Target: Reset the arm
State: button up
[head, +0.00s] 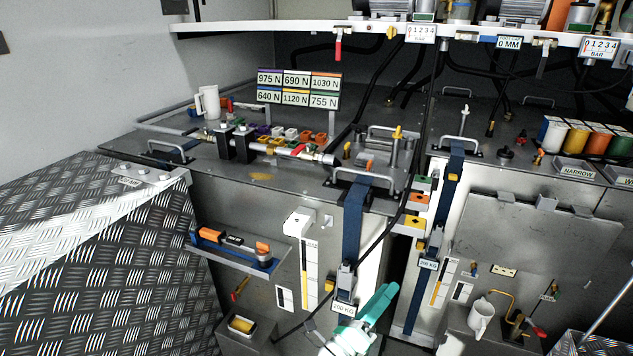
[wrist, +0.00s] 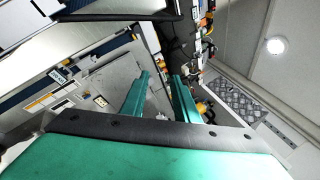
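My gripper (head: 384,300) shows as teal fingers at the lower middle of the head view. It is in front of the tank fronts, just right of the blue strap (head: 352,225) and its 200 KG label (head: 344,308). In the wrist view, the two teal fingers of my gripper (wrist: 162,80) stand apart with a gap between them. Nothing is seen held in the gap. Most of my arm is out of view.
A second blue strap (head: 447,190) runs down the right tank. A dark hose hangs near my gripper. A blue shelf (head: 238,247) and a yellow-lined bin (head: 243,326) are at left. A white mug (head: 481,317) is at lower right. A shelf (head: 290,27) with gauges hangs above.

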jog(key=s+r+n+t+y, duration=0.8)
jog(key=s+n+t, duration=0.15)
jog(key=n, duration=0.85)
jog(key=s+a+f+n+g+y, duration=0.2)
jog(key=s+a+f+n, duration=0.3)
jog(key=s, duration=0.5)
jog(key=s+a+f+n+g+y, duration=0.3)
jog(key=s+a+f+n+g, duration=0.1)
jog(key=s+f, duration=0.5)
jog(key=s+a+f+n+g+y, duration=0.2)
jog(key=s+a+f+n, duration=0.4)
jog(key=s, duration=0.7)
jog(key=shift+a+f+n+g+y, duration=0.3)
jog(key=shift+a+f+n+g, duration=0.1)
jog(key=shift+a+f+g, duration=0.2)
jog(key=shift+s+r, duration=0.1)
jog(key=shift+s, duration=0.05)
